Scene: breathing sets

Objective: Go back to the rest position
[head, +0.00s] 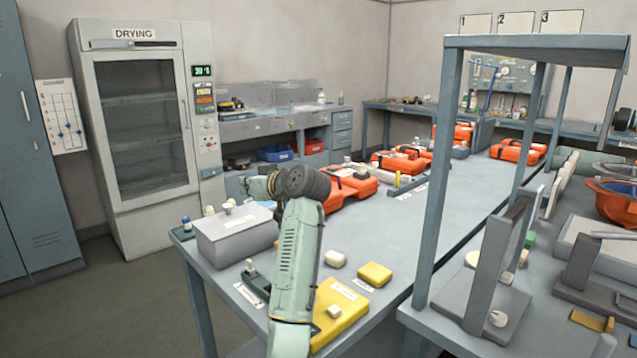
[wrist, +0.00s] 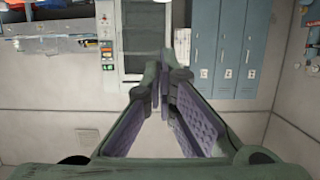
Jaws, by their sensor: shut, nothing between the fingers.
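My gripper shows in the wrist view (wrist: 164,78) with its two padded fingers meeting at the tips. It is shut and holds nothing. In the head view my green arm rises from the bottom centre over the near end of the long table (head: 400,240). Its dark wrist joint is bent to the left, above a grey lidded box (head: 235,232). The gripper's fingertips are too small to make out in the head view. The wrist view looks across the room, upside down, at the drying cabinet (wrist: 122,45) and blue lockers (wrist: 224,50).
Several orange cases (head: 350,185) stand further along the table. A grey frame post (head: 437,180) rises on the right. The drying cabinet (head: 140,120) stands back left, with open floor before it.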

